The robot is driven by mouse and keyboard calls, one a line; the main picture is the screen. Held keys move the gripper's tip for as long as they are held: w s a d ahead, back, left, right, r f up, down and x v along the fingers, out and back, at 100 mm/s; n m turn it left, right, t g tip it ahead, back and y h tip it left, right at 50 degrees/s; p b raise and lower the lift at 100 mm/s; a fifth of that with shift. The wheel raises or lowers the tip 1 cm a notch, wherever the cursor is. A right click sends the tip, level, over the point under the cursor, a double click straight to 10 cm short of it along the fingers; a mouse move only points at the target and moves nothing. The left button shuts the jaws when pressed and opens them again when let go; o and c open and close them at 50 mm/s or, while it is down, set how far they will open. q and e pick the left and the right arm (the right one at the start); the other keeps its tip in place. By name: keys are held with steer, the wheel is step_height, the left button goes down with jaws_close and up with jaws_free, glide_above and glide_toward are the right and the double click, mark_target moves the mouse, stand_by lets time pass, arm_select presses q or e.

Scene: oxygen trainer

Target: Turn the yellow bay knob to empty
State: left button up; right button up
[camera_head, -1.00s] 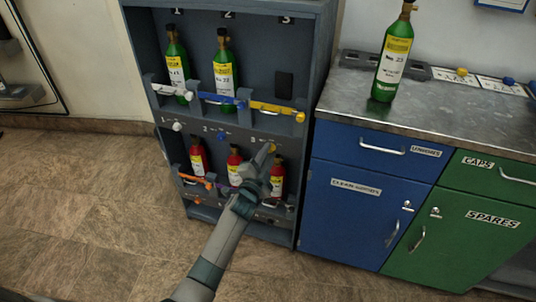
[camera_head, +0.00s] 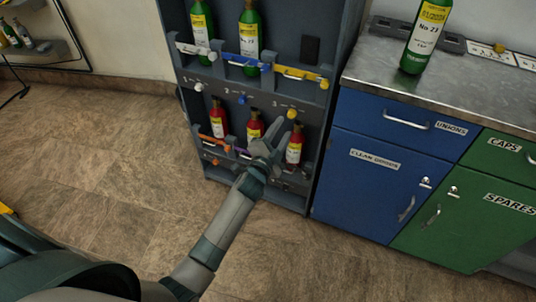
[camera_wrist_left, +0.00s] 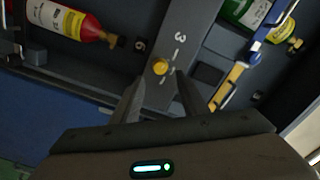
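The yellow bay knob (camera_head: 292,114) sits on the strip between the upper and lower shelves of the grey rack, under bay 3. In the left wrist view the round yellow knob (camera_wrist_left: 160,66) lies beside the number 3, with small marks around it. My left gripper (camera_head: 284,124) is in front of the rack, close to the knob. In the left wrist view its two fingers (camera_wrist_left: 158,82) are apart, with the knob showing just beyond and between their tips. I cannot tell whether they touch it. My right gripper is not in view.
A yellow bar (camera_head: 301,75) crosses upper bay 3, which holds no bottle. Green bottles (camera_head: 249,35) stand in the other upper bays, red bottles (camera_head: 295,148) below. White (camera_head: 199,87) and blue (camera_head: 242,99) knobs are to the left. A blue cabinet (camera_head: 372,170) stands right.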

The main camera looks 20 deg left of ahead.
arm_select(q)
steer(key=s, duration=1.1)
steer(key=shift+s+a, duration=0.15)
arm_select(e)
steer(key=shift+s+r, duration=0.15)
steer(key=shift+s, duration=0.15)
